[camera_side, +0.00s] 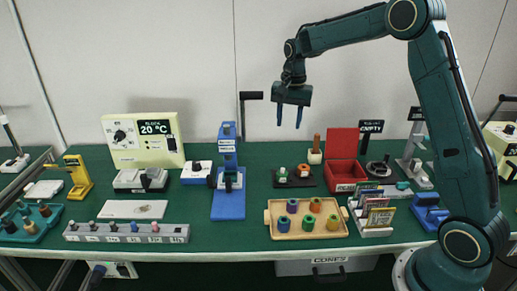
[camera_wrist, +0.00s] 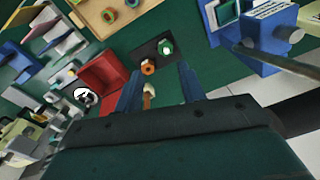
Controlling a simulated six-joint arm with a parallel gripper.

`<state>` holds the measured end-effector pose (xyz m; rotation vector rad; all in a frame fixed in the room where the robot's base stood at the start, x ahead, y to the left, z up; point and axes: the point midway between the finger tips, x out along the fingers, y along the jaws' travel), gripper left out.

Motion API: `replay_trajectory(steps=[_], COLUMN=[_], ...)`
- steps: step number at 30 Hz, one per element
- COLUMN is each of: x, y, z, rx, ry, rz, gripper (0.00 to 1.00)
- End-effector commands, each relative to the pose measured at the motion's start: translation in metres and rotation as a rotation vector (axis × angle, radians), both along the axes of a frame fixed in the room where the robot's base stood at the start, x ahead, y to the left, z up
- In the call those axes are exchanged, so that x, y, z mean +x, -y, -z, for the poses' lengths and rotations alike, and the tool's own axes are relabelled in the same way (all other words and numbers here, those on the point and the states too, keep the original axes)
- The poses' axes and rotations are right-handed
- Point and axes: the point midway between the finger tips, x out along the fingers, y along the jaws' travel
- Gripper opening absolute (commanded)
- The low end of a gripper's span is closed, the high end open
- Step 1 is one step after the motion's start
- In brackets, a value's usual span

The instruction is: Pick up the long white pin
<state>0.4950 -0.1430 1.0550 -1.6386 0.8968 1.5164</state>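My gripper (camera_side: 289,117) hangs high above the back of the green bench, pointing down. Its two blue fingers are apart with nothing between them; they also show in the wrist view (camera_wrist: 159,72). A grey rack (camera_side: 74,237) at the front left holds a row of pins with differently coloured heads, one of them pink (camera_side: 155,227). The shafts are hidden in the rack, so I cannot tell which pin is long and white. A white plate (camera_side: 115,210) behind the rack carries a small object too small to make out.
Below my gripper is a dark plate (camera_side: 304,182) with small green and orange parts. A wooden tray (camera_side: 280,232) with coloured spools stands in front. A red open box (camera_side: 344,175) stands at right, and a blue press (camera_side: 228,202) at left.

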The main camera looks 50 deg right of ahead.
Motion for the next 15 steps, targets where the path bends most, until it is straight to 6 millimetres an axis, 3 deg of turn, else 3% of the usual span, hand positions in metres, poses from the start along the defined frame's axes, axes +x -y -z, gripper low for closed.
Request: replay_trajectory(steps=[9,15], x=[0.029,0.046], y=[0.032,0.044], z=[0.057,0.077], rx=[0.023,0.028], ry=[-0.058,-0.065], rz=[0.159,0.262], gripper=[0.4,0.4])
